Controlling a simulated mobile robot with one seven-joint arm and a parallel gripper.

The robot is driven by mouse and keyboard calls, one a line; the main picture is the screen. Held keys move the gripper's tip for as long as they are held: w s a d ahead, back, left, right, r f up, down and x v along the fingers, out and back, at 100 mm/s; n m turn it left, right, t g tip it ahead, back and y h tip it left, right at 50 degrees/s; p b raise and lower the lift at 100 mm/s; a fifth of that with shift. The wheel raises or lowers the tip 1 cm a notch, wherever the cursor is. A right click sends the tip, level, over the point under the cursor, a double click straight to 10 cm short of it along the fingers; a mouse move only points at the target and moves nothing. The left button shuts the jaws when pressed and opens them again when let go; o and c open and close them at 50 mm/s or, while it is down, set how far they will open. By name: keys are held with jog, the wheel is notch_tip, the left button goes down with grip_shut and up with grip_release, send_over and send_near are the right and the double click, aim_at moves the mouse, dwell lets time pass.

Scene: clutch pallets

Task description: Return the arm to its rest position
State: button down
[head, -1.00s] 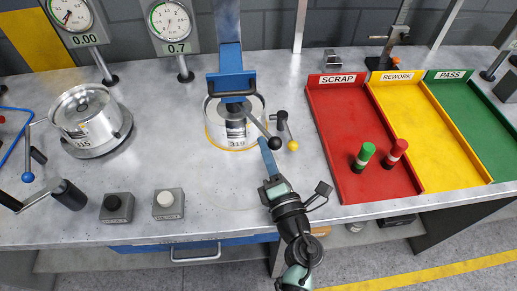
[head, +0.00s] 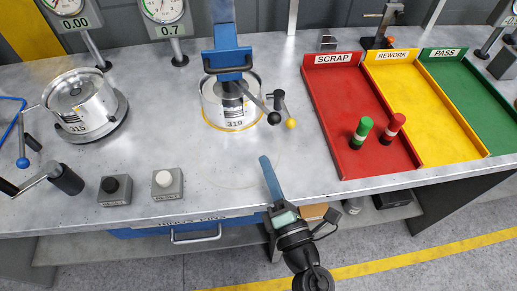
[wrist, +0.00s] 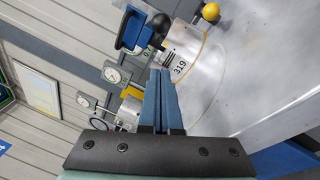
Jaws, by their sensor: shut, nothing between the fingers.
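My gripper (head: 266,162) is at the front edge of the steel bench, to the right of the drawer handle. Its blue fingers are shut with nothing between them, and they point up toward the can marked 319 (head: 226,113). In the wrist view the closed fingers (wrist: 163,75) point toward the same can (wrist: 195,68). The gripper is apart from the can, with bare bench between them in the head view.
The red scrap tray (head: 320,100) holds a green and a red cylinder. Yellow rework (head: 440,110) and green pass (head: 470,85) trays adjoin it. The can marked 315 (head: 85,105) stands left. Black-button (head: 114,196) and white-button (head: 167,185) boxes sit near the front edge.

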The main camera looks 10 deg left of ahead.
jog(key=shift+v, duration=0.95)
jog(key=shift+w, duration=0.1)
